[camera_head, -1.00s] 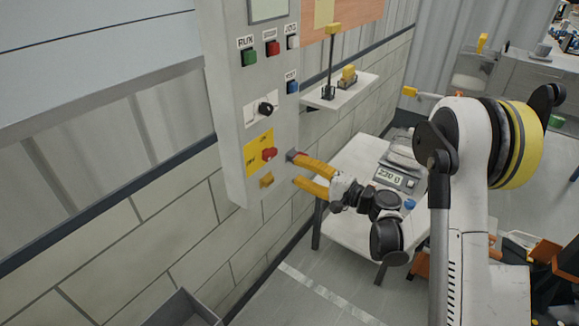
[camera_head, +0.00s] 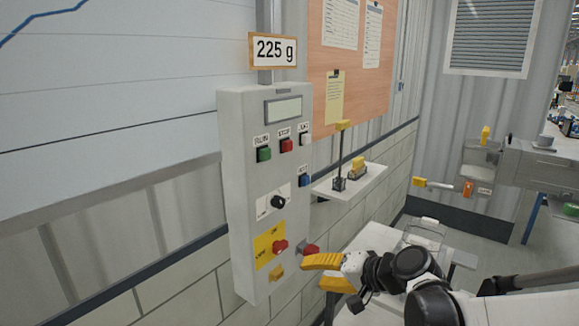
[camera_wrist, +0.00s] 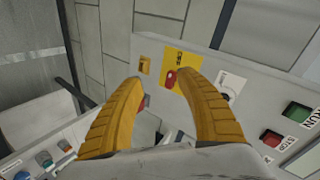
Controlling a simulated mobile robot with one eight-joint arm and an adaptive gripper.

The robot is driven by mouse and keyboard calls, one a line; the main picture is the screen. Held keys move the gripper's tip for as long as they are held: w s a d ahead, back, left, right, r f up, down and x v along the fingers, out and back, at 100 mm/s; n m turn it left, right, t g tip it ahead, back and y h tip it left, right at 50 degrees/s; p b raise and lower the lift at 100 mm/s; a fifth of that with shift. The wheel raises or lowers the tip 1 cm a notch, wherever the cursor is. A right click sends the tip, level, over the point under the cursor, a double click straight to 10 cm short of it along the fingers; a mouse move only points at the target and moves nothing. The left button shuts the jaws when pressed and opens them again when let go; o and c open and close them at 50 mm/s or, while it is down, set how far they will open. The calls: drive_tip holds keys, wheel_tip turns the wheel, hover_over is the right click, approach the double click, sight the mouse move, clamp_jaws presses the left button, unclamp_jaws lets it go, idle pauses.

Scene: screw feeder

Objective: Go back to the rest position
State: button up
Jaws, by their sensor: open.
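My gripper (camera_head: 312,273) has two yellow fingers spread apart with nothing held between them. In the head view it is at the lower right side of the grey control box (camera_head: 240,200). A red knob (camera_head: 309,250) sticks out of the box's side just above the upper fingertip; I cannot tell whether they touch. In the wrist view the fingers (camera_wrist: 160,82) are open, facing the box. A red rotary switch (camera_head: 280,246) on a yellow plate is on the box front; it also shows in the wrist view (camera_wrist: 171,78).
A small shelf (camera_head: 350,185) with a lever device is on the wall right of the box. A pale table (camera_head: 372,236) stands below it, partly hidden by my arm. A sign reading 225 g (camera_head: 275,50) is above the box. Open floor lies at right.

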drive_tip(key=s+d+n+h, duration=0.2)
drive_tip(key=s+d+h, duration=0.2)
drive_tip(key=s, duration=0.6)
drive_tip(key=s+d+n+h, duration=0.2)
drive_tip(key=s+d+h, duration=0.2)
drive_tip(key=s+d, duration=0.4)
drive_tip(key=s, duration=0.3)
drive_tip(key=shift+s+d+r+g+h, duration=0.2)
drive_tip(key=shift+g+h, duration=0.1)
drive_tip(key=shift+g, duration=0.1)
